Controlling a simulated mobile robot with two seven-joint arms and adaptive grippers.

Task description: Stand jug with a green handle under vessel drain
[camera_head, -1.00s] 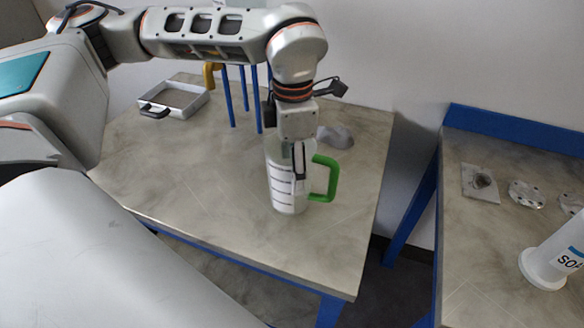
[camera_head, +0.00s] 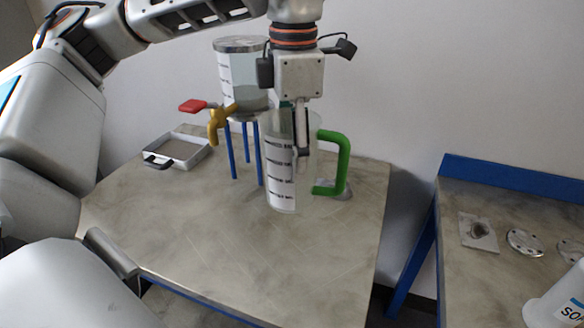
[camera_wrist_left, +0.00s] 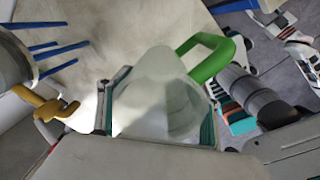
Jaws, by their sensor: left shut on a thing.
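The jug (camera_head: 282,185) is translucent with dark level marks and a green handle (camera_head: 343,165) on its right. My left gripper (camera_head: 301,150) is shut on the jug's wall and holds it upright, apparently above the table. In the left wrist view the jug (camera_wrist_left: 160,95) shows between the fingers. The vessel (camera_head: 238,75) is a clear cylinder with a metal lid on blue legs, behind and left of the jug. Its drain is a yellow spout (camera_head: 219,122) with a red lever (camera_head: 193,105); the yellow part also shows in the left wrist view (camera_wrist_left: 45,106).
A white tray (camera_head: 205,150) with a dark handle lies on the table (camera_head: 220,240) left of the vessel's legs. The table's front and middle are clear. A second blue-edged table at right holds metal flanges (camera_head: 525,242) and a white flanged cylinder (camera_head: 560,300).

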